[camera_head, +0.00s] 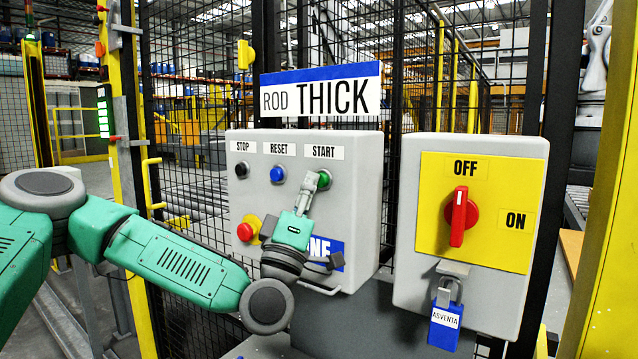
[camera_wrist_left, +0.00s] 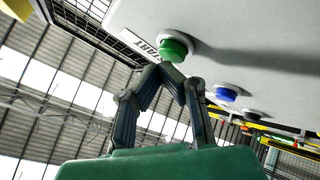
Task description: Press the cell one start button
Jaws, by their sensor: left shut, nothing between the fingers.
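The green start button (camera_head: 323,179) sits at the right of the top row on a grey control box (camera_head: 358,215), under a START label (camera_head: 324,152). It also shows in the left wrist view (camera_wrist_left: 174,48), on its pale round collar. My left gripper (camera_head: 317,178) is shut and empty, with its fingertips at the button's left side in the head view. In the left wrist view the closed fingertips (camera_wrist_left: 162,68) are just below the button; I cannot tell whether they touch it. My right gripper is not in view.
The black stop button (camera_head: 241,170), blue reset button (camera_head: 277,174) and red emergency button (camera_head: 246,230) share the box. To the right is a switch box with a red rotary handle (camera_head: 460,215) and a blue padlock (camera_head: 444,325). Mesh fencing stands behind.

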